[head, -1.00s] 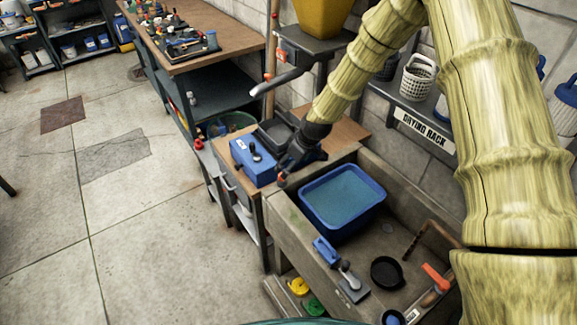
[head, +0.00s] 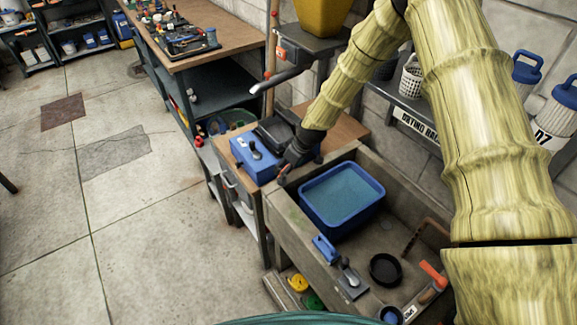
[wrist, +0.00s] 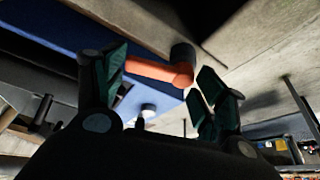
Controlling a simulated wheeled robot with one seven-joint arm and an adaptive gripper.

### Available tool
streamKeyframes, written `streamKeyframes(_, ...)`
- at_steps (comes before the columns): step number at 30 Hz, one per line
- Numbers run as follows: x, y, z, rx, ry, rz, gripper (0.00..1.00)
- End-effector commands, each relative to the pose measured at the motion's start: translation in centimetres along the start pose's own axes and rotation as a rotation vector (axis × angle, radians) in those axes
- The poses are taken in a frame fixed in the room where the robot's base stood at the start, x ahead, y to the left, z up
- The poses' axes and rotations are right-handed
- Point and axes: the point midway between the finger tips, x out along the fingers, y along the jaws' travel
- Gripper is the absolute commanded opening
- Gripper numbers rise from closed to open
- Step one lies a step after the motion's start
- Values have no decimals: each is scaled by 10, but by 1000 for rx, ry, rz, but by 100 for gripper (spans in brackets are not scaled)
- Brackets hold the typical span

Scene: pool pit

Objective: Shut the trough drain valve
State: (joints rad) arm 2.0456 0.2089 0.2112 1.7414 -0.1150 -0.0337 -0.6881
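An orange lever (wrist: 158,70) with a dark round end shows in the wrist view, and I take it as the drain valve handle. It lies between the two spread fingers of my gripper (wrist: 160,88), which is open; I cannot tell whether either finger touches it. In the head view, my gripper (head: 284,174) is at the left end of the grey trough (head: 285,215), beside the blue box. Only a small reddish bit shows at the fingertips there, and the rest of the valve is hidden.
A blue basin of water (head: 342,195) sits in the trough. A blue-handled float (head: 325,250), a black round dish (head: 385,269) and an orange-handled item (head: 433,274) are nearer me. A blue box (head: 254,160) stands left of my gripper. Open floor lies left.

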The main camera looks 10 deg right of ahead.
Motion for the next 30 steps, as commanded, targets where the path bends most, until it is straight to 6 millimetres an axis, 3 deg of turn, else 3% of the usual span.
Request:
streamKeyframes(8,1,0,1,16,-1,8,47)
streamKeyframes(21,-2,-3,8,249,-1,106,47)
streamKeyframes(30,-3,-4,8,279,-1,116,47)
